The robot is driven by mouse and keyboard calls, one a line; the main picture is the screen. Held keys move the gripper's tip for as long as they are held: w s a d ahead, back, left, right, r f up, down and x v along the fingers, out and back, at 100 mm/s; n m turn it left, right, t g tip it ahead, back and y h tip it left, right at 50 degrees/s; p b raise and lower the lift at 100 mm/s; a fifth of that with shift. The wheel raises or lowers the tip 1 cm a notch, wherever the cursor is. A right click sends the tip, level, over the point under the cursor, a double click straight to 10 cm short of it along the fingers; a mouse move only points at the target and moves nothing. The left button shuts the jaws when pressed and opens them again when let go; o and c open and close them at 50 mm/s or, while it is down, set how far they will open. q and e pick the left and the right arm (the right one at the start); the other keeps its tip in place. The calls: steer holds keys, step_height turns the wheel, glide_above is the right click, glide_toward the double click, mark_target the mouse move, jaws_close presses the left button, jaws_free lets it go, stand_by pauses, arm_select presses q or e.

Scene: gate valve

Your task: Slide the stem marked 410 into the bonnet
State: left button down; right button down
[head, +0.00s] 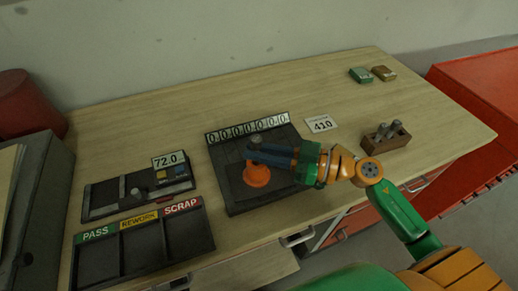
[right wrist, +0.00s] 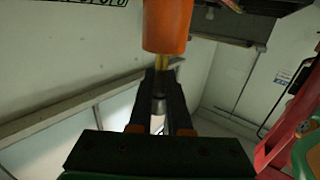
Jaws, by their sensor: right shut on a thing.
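My right gripper (head: 262,153) reaches in from the right over a dark tray (head: 226,180). It is shut on a grey stem, which shows between the fingers in the right wrist view (right wrist: 160,104). Its marking cannot be read. The orange bonnet (head: 257,176) stands on the tray just below the fingertips, and it fills the top of the right wrist view (right wrist: 166,25). A brass-coloured piece (right wrist: 161,62) shows between bonnet and fingers. I cannot tell whether the stem has entered the bonnet. A card reading 410 (head: 322,124) lies right of the tray. My left gripper is not in view.
A wooden block (head: 387,141) holding grey stems stands at the right. A gauge tray reading 72.0 (head: 110,197) and the PASS, REWORK and SCRAP bins (head: 145,240) are at the left. Green (head: 361,75) and brown (head: 385,73) boxes sit at the back.

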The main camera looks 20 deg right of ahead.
steer(key=shift+f+b, duration=0.65)
steer(key=shift+f, duration=0.5)
stand_by(0.4)
stand_by(0.5)
steer(key=c, duration=0.8)
jaws_free()
steer(key=shift+o, duration=0.2)
steer(key=shift+s+d+f, duration=0.1)
steer(key=shift+s+d, duration=0.05)
steer(key=shift+d, duration=0.05)
steer(key=b+v, duration=0.2)
steer(key=v, duration=0.4)
steer(key=shift+s+d, duration=0.25)
steer(key=shift+d, duration=0.05)
steer(key=shift+a, duration=0.1)
